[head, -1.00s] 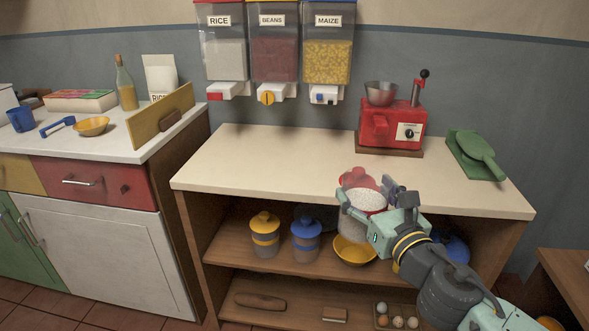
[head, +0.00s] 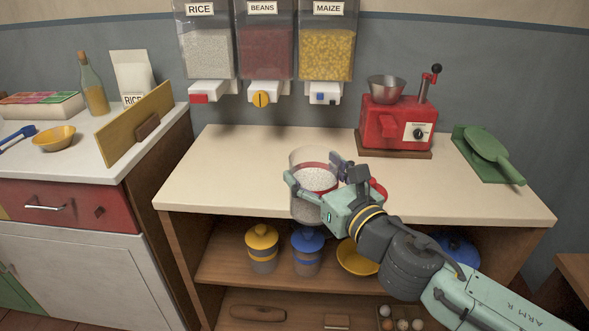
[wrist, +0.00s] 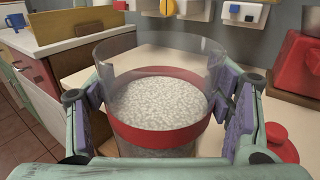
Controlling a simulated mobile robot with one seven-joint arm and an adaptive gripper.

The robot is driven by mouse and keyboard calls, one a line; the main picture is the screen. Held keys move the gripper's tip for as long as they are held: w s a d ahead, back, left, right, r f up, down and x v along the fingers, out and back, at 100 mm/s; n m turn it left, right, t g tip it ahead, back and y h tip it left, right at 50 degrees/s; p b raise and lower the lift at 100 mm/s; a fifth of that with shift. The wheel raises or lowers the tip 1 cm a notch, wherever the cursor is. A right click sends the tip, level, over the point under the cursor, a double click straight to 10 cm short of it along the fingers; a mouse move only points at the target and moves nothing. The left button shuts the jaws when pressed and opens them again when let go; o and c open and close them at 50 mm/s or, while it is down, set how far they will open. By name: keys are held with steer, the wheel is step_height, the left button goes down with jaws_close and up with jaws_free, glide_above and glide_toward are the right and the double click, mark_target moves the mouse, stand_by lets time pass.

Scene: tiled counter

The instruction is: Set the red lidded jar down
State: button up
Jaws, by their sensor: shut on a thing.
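The red lidded jar (head: 313,208) is a clear jar with a red band, holding white grains, with its top open. My gripper (head: 320,178) is shut around it from both sides, and it stands about upright at the counter's front edge. I cannot tell whether its base touches the counter top (head: 230,165). In the wrist view the jar (wrist: 160,138) fills the middle between both finger pads. A red knobbed lid (wrist: 281,145) lies on the counter to its right; in the head view the lid (head: 379,190) is partly hidden behind my gripper.
A red mill (head: 395,125) and a green scoop on a tray (head: 490,150) stand at the back right. Dispensers (head: 265,50) hang above. Yellow (head: 262,240) and blue (head: 307,243) lidded jars and a yellow bowl (head: 357,258) sit on the shelf below. The counter's left is clear.

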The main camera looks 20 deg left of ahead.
steer(key=w+a+f+p, duration=0.1)
steer(key=w+a, duration=0.1)
steer(key=w, duration=0.2)
steer(key=w+a+f+p, duration=0.2)
steer(key=w+a, duration=0.1)
steer(key=w, duration=0.1)
steer(key=w+a+f+p, duration=0.1)
steer(key=w+a+p, duration=0.1)
steer(key=w, duration=0.2)
steer(key=shift+w+a+f, duration=0.25)
steer(key=shift+a+f, duration=0.1)
steer(key=shift+f, duration=0.05)
steer(key=shift+f, duration=0.15)
steer(key=o, duration=1.9)
